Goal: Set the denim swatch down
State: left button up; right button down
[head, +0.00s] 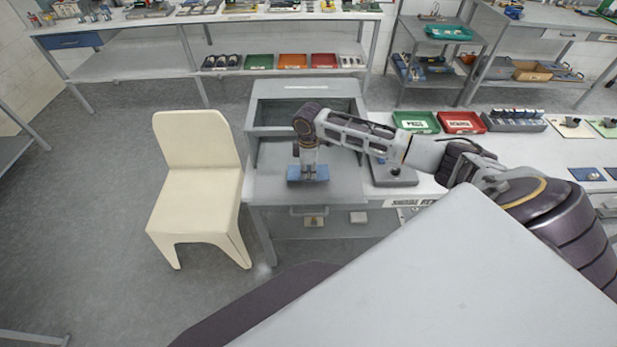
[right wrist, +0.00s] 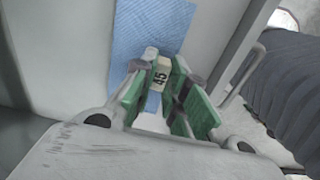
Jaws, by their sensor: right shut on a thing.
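The denim swatch (head: 294,174) is a flat blue piece at the front of a grey tray-like shelf (head: 270,187) of the open grey cabinet. It also shows in the right wrist view (right wrist: 148,35) as a ribbed blue strip. My right gripper (head: 308,174) points down over the swatch. The swatch is at or very close to the shelf surface; contact is unclear. My left gripper is out of view.
The cabinet's raised hood (head: 305,88) stands behind my right gripper. A cream chair (head: 195,185) is to the left. Green (head: 416,121) and red (head: 461,122) trays sit on the white bench to the right. Open floor lies left of the chair.

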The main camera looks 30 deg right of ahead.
jog(key=shift+f, duration=1.85)
jog(key=shift+f, duration=0.1)
jog(key=c, duration=1.4)
grip_release()
jog(key=shift+c, duration=0.2)
jog(key=shift+r+b, duration=0.4)
jog(key=shift+r, duration=5.7)
